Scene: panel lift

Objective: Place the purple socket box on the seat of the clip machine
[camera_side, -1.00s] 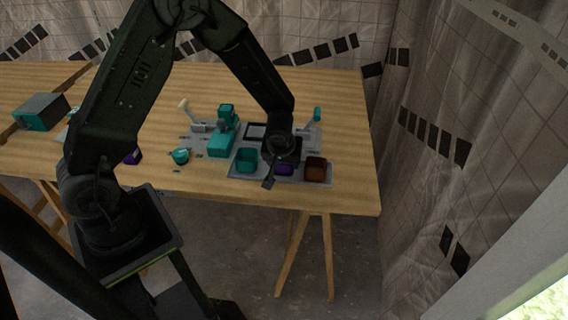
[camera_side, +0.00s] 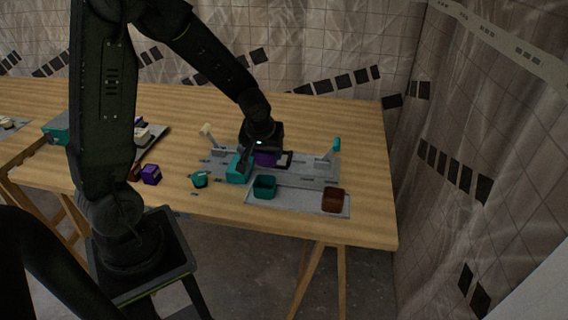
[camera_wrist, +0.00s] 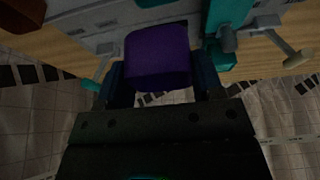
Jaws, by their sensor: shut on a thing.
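My gripper (camera_side: 262,145) is shut on the purple socket box (camera_side: 265,160). In the wrist view the box (camera_wrist: 158,55) sits between the two fingers, its smooth purple face toward the camera. The clip machine is a grey plate (camera_side: 310,173) with a teal block (camera_side: 238,169), a cream-tipped lever (camera_side: 208,133) at left and a teal-tipped lever (camera_side: 336,146) at right. The box is over the middle of the plate, beside the teal block. The dark-framed seat (camera_side: 286,159) is mostly hidden behind the gripper and box. I cannot tell whether the box touches it.
A grey tray (camera_side: 297,203) in front holds a teal box (camera_side: 264,187) and a brown box (camera_side: 333,200), with a bare gap between them. A small teal item (camera_side: 199,180) and another purple box (camera_side: 151,174) lie to the left. The table's right end is clear.

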